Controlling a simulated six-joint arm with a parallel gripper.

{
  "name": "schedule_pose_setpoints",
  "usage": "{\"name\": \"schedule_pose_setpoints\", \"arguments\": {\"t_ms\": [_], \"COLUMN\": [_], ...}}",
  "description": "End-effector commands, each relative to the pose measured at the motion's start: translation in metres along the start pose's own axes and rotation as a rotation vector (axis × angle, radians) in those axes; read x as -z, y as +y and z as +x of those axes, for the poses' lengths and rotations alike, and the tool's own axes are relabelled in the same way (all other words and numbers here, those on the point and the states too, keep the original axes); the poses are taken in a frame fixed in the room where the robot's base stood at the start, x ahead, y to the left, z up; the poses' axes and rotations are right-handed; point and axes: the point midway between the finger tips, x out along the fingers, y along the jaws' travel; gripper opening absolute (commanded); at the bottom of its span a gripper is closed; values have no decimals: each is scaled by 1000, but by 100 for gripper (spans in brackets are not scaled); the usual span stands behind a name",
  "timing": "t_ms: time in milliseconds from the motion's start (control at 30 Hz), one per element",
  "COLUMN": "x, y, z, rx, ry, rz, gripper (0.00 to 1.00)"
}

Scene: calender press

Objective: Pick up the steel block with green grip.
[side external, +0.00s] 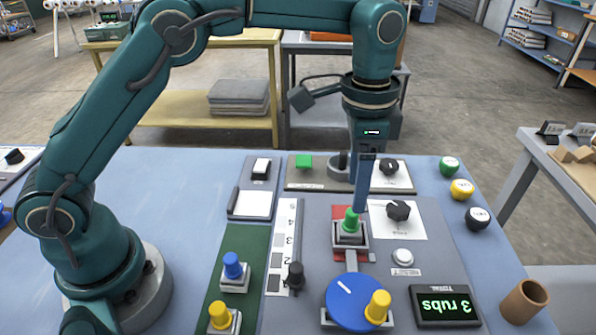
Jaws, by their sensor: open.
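The steel block with green grip (351,232) stands upright on a red patch in the middle of the panel. Its green grip (351,219) points up. My gripper (358,205) points straight down from above, with its fingers at the green grip. The fingers are open. From this side I see one finger clearly, and I cannot tell whether the grip is between the fingers or just beside them. The block's lower body is visible below the fingers.
A blue disc with a yellow knob (352,302) lies in front of the block. Blocks with blue (233,265) and yellow (220,316) grips stand on a green strip to the left. Black knobs (398,210) are close on the right. A display (445,306) and brown cup (524,301) are front right.

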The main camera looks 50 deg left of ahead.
Motion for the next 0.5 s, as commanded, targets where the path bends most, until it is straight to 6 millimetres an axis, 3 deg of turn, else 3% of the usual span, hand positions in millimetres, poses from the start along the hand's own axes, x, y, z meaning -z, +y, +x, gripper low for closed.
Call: {"name": "schedule_pose_setpoints", "arguments": {"t_ms": [500], "x": [-2], "y": [6], "z": [56], "rx": [-12], "ry": [-26], "rz": [11], "gripper": [61]}}
